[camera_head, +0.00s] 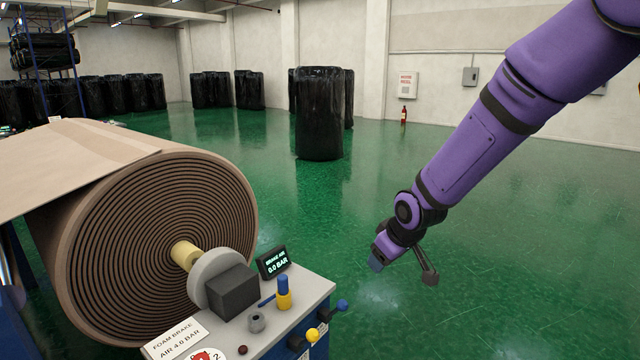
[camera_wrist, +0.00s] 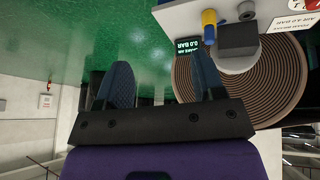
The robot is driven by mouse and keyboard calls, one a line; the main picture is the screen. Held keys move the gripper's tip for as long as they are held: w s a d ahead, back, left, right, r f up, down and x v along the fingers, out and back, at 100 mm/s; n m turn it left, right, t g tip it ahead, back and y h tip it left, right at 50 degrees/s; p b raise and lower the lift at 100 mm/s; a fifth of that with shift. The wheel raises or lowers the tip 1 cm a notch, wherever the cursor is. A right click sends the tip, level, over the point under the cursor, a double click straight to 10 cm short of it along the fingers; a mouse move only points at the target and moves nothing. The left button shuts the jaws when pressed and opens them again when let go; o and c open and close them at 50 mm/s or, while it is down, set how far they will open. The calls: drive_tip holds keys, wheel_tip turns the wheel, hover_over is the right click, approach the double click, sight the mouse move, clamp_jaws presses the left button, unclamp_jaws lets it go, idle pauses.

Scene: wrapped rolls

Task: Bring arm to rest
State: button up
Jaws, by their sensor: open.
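My purple arm reaches in from the upper right in the head view, and my gripper (camera_head: 378,262) hangs above the green floor, right of the machine. In the wrist view my gripper (camera_wrist: 162,72) shows two blue fingers spread apart with nothing between them. It touches nothing that I can see. The fingers partly hide the display and roll behind them in the wrist view.
A large brown foam roll (camera_head: 150,245) sits at left beside a grey brake cabinet (camera_head: 318,290) with a "0.0 BAR" display (camera_head: 273,262). A black wrapped roll (camera_head: 320,115) stands farther back. Green floor (camera_head: 520,260) is clear at right.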

drive_tip(key=s+d+r+m+h, duration=0.1)
drive_tip(key=s+d+r, duration=0.2)
drive_tip(key=r, duration=0.2)
drive_tip(key=s+d+r+m, duration=0.1)
drive_tip(key=s+d+r, duration=0.2)
drive_tip(key=r, duration=0.2)
drive_tip(key=s+d+r+m, duration=0.2)
drive_tip(key=s+d+r, duration=0.1)
drive_tip(key=s, duration=0.5)
drive_tip(key=s+d+r+m, duration=0.2)
drive_tip(key=s+d+r, duration=0.1)
drive_tip(key=s, duration=0.6)
drive_tip(key=s+d+r+m+h, duration=0.1)
drive_tip(key=s+d+r, duration=0.2)
drive_tip(key=s, duration=0.5)
drive_tip(key=shift+s+d+r+m, duration=0.25)
drive_tip(key=shift+r+m, duration=0.15)
drive_tip(key=shift+r, duration=0.4)
